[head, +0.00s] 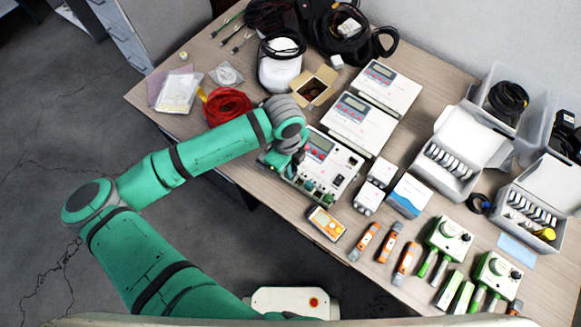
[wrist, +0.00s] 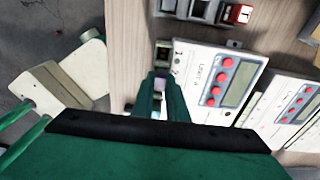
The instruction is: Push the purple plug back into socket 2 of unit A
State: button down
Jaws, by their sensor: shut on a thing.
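Unit A (head: 330,148) is a white box with a display and red buttons, the nearest of three similar units on the table. In the wrist view its labelled face (wrist: 216,80) lies just right of my fingers, with a dark socket beside the number 1 above them. My gripper (wrist: 160,90) is shut on a small pale purple piece, the purple plug (wrist: 159,85), at the unit's left edge. The fingers hide most of the plug and the socket 2 area, so I cannot tell how deep it sits. In the head view my wrist covers the gripper.
Two more white units (head: 358,123) stand behind unit A. A red cable coil (head: 227,104) and an open cardboard box (head: 313,86) lie nearby. An orange meter (head: 326,223) and small white boxes (head: 380,172) are close to unit A. The table edge is near.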

jog(key=shift+f, duration=0.15)
jog(key=c, duration=1.5)
grip_release()
jog(key=shift+r, duration=3.55)
